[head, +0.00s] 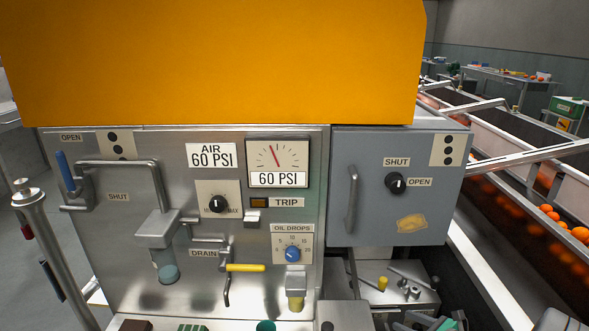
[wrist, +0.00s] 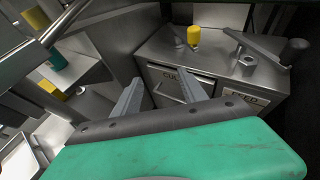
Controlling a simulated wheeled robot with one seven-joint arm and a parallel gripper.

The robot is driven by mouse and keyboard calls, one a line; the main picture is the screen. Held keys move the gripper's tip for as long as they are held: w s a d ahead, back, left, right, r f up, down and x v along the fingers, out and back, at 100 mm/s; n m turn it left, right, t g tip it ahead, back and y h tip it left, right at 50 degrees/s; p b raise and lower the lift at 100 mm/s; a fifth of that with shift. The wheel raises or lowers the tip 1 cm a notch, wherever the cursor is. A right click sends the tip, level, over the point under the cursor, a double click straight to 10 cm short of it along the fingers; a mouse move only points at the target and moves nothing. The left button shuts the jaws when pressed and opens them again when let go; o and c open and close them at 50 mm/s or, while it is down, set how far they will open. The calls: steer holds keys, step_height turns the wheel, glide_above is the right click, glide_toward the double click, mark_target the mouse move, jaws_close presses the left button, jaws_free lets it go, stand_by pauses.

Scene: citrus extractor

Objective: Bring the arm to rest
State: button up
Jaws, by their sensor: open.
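My gripper (wrist: 166,98) shows in the wrist view with two grey fingers set apart and nothing between them. Its green body (wrist: 180,155) fills the bottom of that view. The fingers point toward a grey metal box (wrist: 215,72) with a drawer-like front and partly hidden labels. A yellow-capped post (wrist: 194,37) and a lever (wrist: 255,42) stand on the box top. In the head view my fingers cannot be made out; small green parts at the lower right edge may be mine.
The steel panel (head: 120,255) carries a gauge (head: 277,167), a yellow-handled drain valve (head: 245,267) and a blue oil knob (head: 292,254). A grey cabinet (head: 375,220) with a handle stands right of it. Conveyors with oranges (head: 580,233) run at the far right.

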steer(key=s+a+r+n+g+h+p, duration=0.25)
steer(key=a+r+n+p, duration=0.4)
steer(key=r, duration=0.55)
steer(key=s+a+r+n+g+h+p, duration=0.15)
steer(key=a+r+n+g+p, duration=0.25)
steer(key=a+r+n, duration=0.5)
steer(key=s+a+r+n+h+p, duration=0.1)
steer(key=s+r+n+p, duration=0.3)
steer(key=s+r, duration=0.5)
steer(key=s+a+r+n+g+h+p, duration=0.1)
steer(key=s+r+n+p, duration=0.3)
steer(key=s+r+n, duration=0.5)
steer(key=shift+a+r+h, duration=0.4)
steer(key=shift+a+h, duration=0.1)
steer(key=shift+h, duration=0.4)
